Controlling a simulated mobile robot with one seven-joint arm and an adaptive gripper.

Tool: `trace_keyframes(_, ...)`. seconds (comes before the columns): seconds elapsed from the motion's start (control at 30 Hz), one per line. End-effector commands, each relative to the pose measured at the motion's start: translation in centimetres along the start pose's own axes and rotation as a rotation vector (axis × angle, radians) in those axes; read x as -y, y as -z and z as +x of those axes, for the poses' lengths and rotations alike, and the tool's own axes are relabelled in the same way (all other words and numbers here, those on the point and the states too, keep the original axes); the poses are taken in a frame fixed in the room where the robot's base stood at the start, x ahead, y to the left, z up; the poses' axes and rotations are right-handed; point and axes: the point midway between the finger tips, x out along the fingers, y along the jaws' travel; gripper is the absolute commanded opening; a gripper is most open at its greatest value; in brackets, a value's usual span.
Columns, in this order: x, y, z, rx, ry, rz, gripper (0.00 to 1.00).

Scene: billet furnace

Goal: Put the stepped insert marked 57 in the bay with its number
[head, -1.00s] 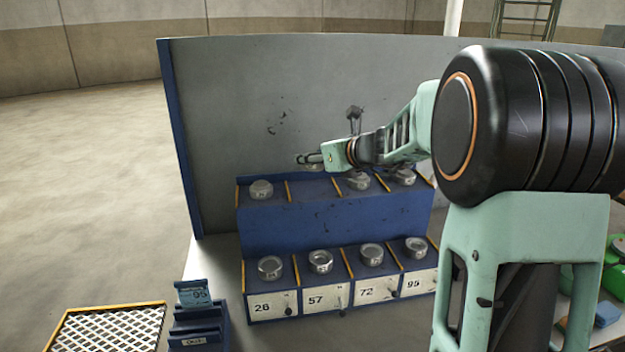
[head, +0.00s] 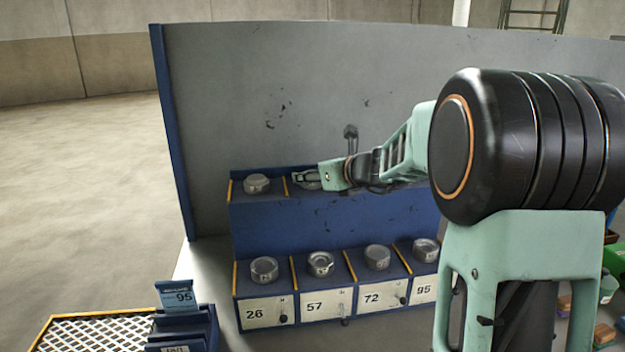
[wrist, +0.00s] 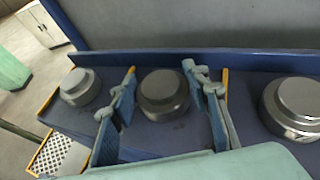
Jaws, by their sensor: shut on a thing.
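My gripper (head: 308,179) is at the second place from the left on the upper blue shelf. In the wrist view its two fingers (wrist: 161,80) stand on either side of a round grey metal insert (wrist: 163,93), and they are shut on it. The insert is upright, low over the shelf; whether it rests there I cannot tell. No number on it is legible. In the lower row, the bay labelled 57 (head: 314,306) is second from the left, with a stepped metal insert (head: 321,263) on top of it.
Upper-shelf inserts flank my gripper, left (wrist: 80,87) and right (wrist: 293,105), with yellow dividers (wrist: 225,80) between. Lower bays 26 (head: 255,313), 72 (head: 372,299) and 95 (head: 424,289) each have an insert on top. A grey panel (head: 270,90) rises behind. A card marked 95 (head: 175,296) stands front left.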

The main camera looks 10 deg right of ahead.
Motion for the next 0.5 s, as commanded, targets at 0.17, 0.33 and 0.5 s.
trace_keyframes(0.17,0.01,-0.3,-0.07,0.004,0.0,-0.001,0.0)
trace_keyframes(0.33,0.02,0.16,0.07,0.0,0.0,0.0,0.5)
trace_keyframes(0.5,0.02,0.17,0.06,0.0,0.0,0.0,0.6)
